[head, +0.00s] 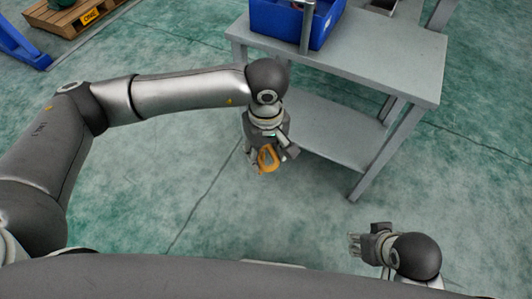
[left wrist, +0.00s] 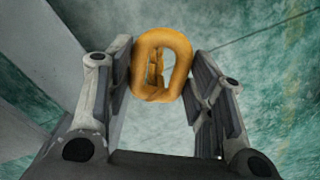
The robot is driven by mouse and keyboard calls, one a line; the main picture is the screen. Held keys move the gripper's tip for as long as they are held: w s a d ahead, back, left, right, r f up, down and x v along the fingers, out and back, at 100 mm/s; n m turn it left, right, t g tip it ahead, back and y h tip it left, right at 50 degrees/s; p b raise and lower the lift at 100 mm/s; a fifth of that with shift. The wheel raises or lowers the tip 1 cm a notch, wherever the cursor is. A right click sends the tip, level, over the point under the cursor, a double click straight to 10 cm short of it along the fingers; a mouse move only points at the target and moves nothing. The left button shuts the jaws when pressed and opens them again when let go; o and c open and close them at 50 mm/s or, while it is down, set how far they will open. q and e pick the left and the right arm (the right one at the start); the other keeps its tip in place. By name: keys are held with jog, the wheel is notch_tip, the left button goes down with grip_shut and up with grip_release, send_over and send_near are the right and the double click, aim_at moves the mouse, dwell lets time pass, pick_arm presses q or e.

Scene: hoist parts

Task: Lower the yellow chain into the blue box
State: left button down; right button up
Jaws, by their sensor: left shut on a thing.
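The yellow chain (head: 267,158) is held by my left gripper (head: 270,150), in front of the grey table. In the left wrist view, one thick orange-yellow link of the chain (left wrist: 161,62) sits between the two fingers of my left gripper (left wrist: 163,80); the rest of the chain is mostly hidden behind it. The blue box (head: 280,22) stands on the table top, above the gripper in the head view and cut off by the top edge. My right gripper (head: 370,243) is at the lower right, apart from everything; its finger opening is too small to judge.
The grey table (head: 395,60) has a lower shelf (head: 325,130) and legs close to my left gripper. A grey post (head: 307,25) stands in front of the blue box. A wooden pallet (head: 85,18) is at the upper left. The green floor between is clear.

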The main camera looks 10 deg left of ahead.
notch_tip(320, 180, down, 18)
jog(key=s+g+p, duration=0.1)
jog(key=p, duration=0.6)
jog(key=s+d+f+g+p, duration=0.1)
jog(key=s+d+f+p, duration=0.15)
jog(key=s+f, duration=0.5)
jog(key=s+d+f+g+p, duration=0.1)
jog(key=s+f+p, duration=0.25)
jog(key=s, duration=0.75)
pick_arm(q)
notch_tip(320, 180, up, 37)
jog(key=p, duration=0.4)
jog(key=shift+r, duration=0.2)
pick_arm(e)
jog(key=shift+t, duration=0.3)
jog(key=shift+w+a+r, duration=0.1)
jog(key=shift+w+r, duration=0.1)
jog(key=shift+r, duration=0.5)
jog(key=shift+w+a+r, duration=0.1)
jog(key=shift+w+r, duration=0.15)
jog(key=shift+r, duration=0.45)
jog(key=shift+w+a+r, duration=0.1)
jog(key=shift+w+r, duration=0.1)
jog(key=shift+r, duration=0.5)
